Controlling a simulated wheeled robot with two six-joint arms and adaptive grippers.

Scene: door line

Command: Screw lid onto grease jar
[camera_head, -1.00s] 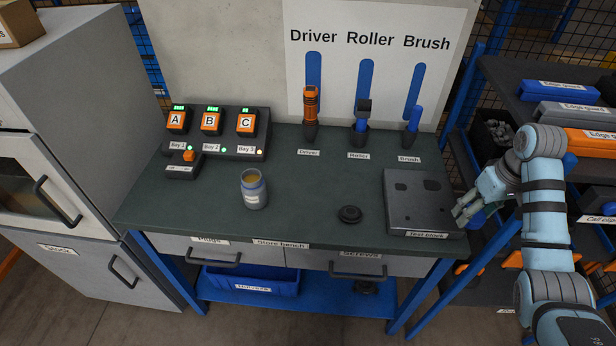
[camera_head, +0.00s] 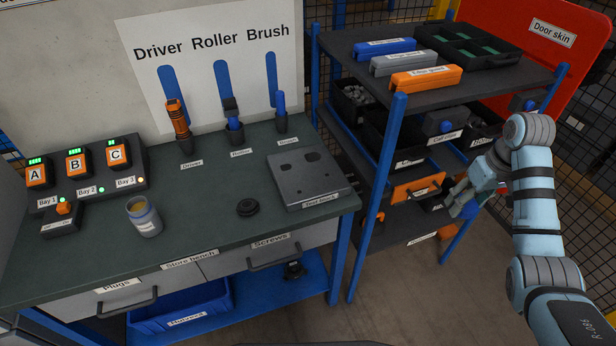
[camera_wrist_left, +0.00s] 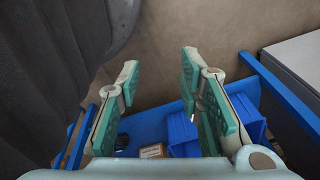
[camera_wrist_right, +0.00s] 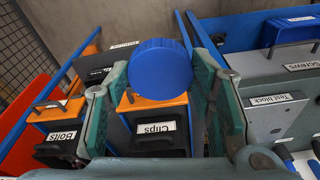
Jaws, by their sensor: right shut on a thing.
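My right gripper (camera_head: 465,192) is shut on the blue lid (camera_wrist_right: 160,70), a round disc with a ridged edge. The lid sits between its two fingers in the right wrist view, well right of the jar and off the bench. In the head view the lid is mostly hidden by the fingers. My left gripper (camera_wrist_left: 158,66) is open and empty in the left wrist view, over the bench's lower shelf. It is outside the head view.
A black round piece (camera_head: 247,207) and a grey test block (camera_head: 308,178) lie on the bench (camera_head: 205,235). A charger dock (camera_head: 90,185) and holders with driver, roller and brush stand behind. A bin shelf (camera_head: 410,150) stands right of the bench. The bench around the jar is clear.

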